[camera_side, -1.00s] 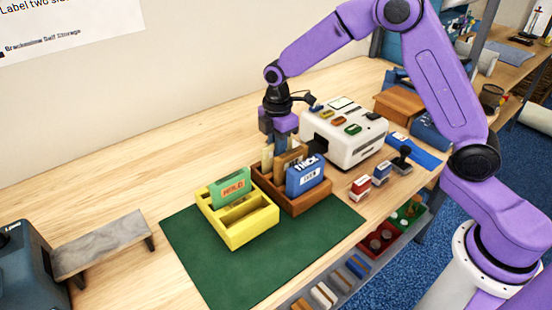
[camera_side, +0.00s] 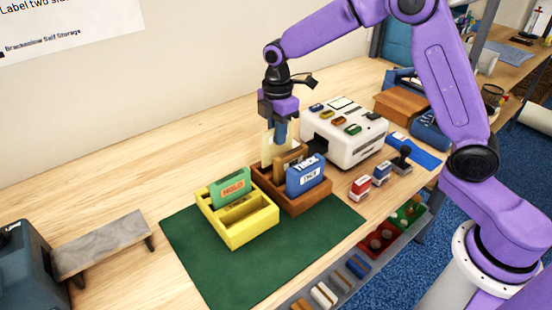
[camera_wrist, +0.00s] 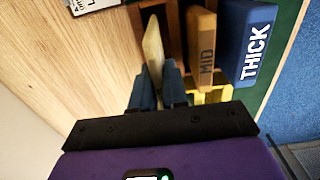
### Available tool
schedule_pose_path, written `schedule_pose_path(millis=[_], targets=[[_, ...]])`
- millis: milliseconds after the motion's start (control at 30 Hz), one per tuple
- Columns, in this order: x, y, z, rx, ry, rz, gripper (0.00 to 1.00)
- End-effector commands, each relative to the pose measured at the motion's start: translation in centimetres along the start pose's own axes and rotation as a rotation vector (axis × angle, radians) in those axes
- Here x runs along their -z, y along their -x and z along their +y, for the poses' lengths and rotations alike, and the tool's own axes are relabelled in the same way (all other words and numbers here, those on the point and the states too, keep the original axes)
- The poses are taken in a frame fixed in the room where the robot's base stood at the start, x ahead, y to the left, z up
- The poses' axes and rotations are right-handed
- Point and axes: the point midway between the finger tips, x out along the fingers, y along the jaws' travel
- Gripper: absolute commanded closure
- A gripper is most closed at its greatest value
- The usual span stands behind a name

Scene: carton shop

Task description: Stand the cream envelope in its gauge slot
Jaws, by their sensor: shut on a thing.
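The cream envelope (camera_side: 266,150) is a thin, upright, pale slab at the back left of the brown wooden rack (camera_side: 303,207). My gripper (camera_side: 279,140) has its blue fingers shut on it, above the rack. The envelope's lower edge is hidden, so I cannot tell if it is clear of the rack. In the wrist view the envelope (camera_wrist: 153,50) shows edge-on between the fingertips (camera_wrist: 158,78). A yellow slotted box (camera_side: 238,231) stands left of the rack, with a green block (camera_side: 231,188) upright in its rear part and open slots in front.
The rack also holds a brown MID block (camera_wrist: 203,50) and a blue THICK block (camera_side: 305,176). A white machine (camera_side: 345,140) stands close behind right. Stamps (camera_side: 361,187) are to the right. The green mat (camera_side: 200,258) has free room at front left.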

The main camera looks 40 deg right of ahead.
Motion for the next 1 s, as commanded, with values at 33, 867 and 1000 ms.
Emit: schedule_pose_path(millis=[33,867,1000], targets=[[0.0,0.2,0.0,-0.001,0.000,0.001,1.00],[8.3,1.8,1.1,-0.002,0.006,0.001,1.00],[12.2,2.4,1.0,-0.002,0.006,0.001,1.00]])
